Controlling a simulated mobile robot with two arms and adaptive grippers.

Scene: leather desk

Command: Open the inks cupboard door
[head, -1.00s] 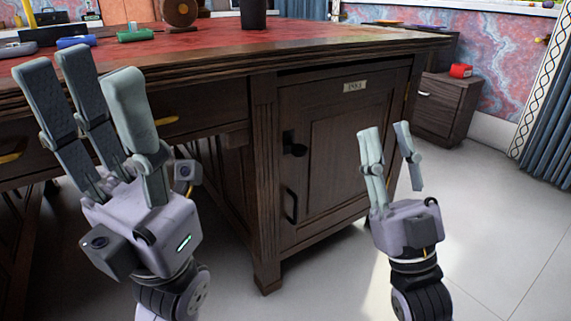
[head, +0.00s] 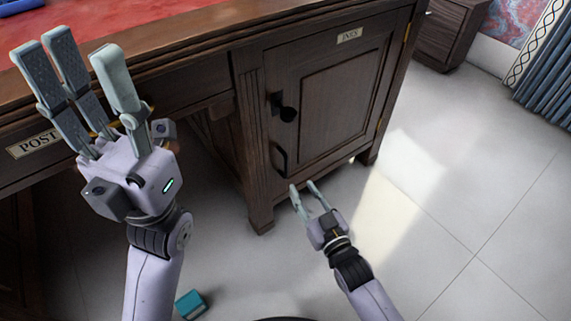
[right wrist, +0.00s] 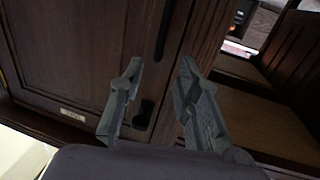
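The inks cupboard door (head: 335,95) is a dark wood panel in the desk pedestal and is shut. A small plate reading INKS (head: 349,36) is at its top. A black knob latch (head: 287,113) sits on its left side, with a black pull handle (head: 278,158) below it. My right gripper (head: 303,186) is open and empty, just below and right of the handle in the head view. In the right wrist view the handle (right wrist: 163,28) lies beyond the open fingertips, and the knob (right wrist: 144,115) shows between the fingers. My left gripper (head: 72,58) is open and empty, raised over the desk's left part.
The desk top (head: 150,25) has a red leather surface with a wooden edge. A drawer labelled POST (head: 33,144) is at left. A small teal box (head: 190,304) lies on the floor. The pale floor right of the pedestal is clear; a small cabinet (head: 450,32) stands behind.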

